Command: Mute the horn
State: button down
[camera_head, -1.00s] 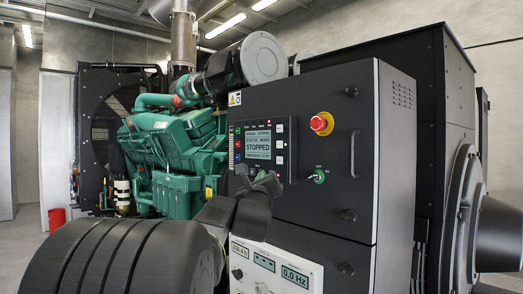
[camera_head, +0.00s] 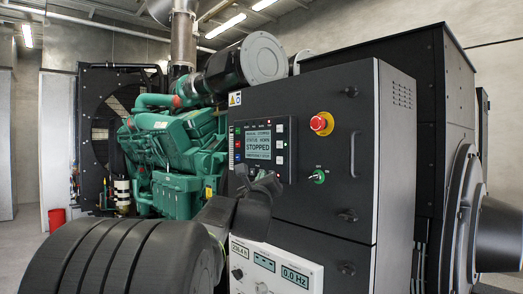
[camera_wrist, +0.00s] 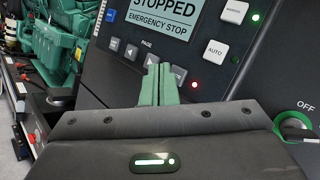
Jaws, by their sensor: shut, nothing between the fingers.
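The genset controller (camera_head: 259,148) on the black cabinet shows a screen (camera_head: 258,142) reading STOPPED; in the wrist view (camera_wrist: 160,20) it reads STOPPED and EMERGENCY STOP. Page arrow keys (camera_wrist: 131,52) run below the screen. An AUTO key (camera_wrist: 216,53) and another white key (camera_wrist: 235,11) with an unclear label sit right of it. My gripper (camera_head: 263,180) is shut and empty, in front of the controller's lower edge. In the wrist view its green fingertips (camera_wrist: 158,72) overlap the lower key row; contact cannot be told.
A red emergency stop button (camera_head: 321,123) and a green key switch (camera_head: 318,176) are on the cabinet, right of the controller. A white meter panel (camera_head: 277,268) is below. The green engine (camera_head: 175,150) stands behind at the left.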

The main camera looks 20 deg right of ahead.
jog(key=shift+w+d+f+b, duration=0.15)
jog(key=shift+d+b, duration=0.1)
jog(key=shift+b, duration=0.35)
jog(key=shift+d+b, duration=0.15)
jog(key=shift+b, duration=0.15)
jog(key=shift+w+d+b, duration=0.15)
jog(key=shift+d+b, duration=0.3)
jog(key=shift+b, duration=0.45)
dwell(0.6)
jog(key=shift+r, duration=0.2)
jog(key=shift+s+a+p, duration=0.3)
jog(key=shift+a+p, duration=0.3)
jog(key=shift+a, duration=0.25)
jog(key=shift+f, duration=0.1)
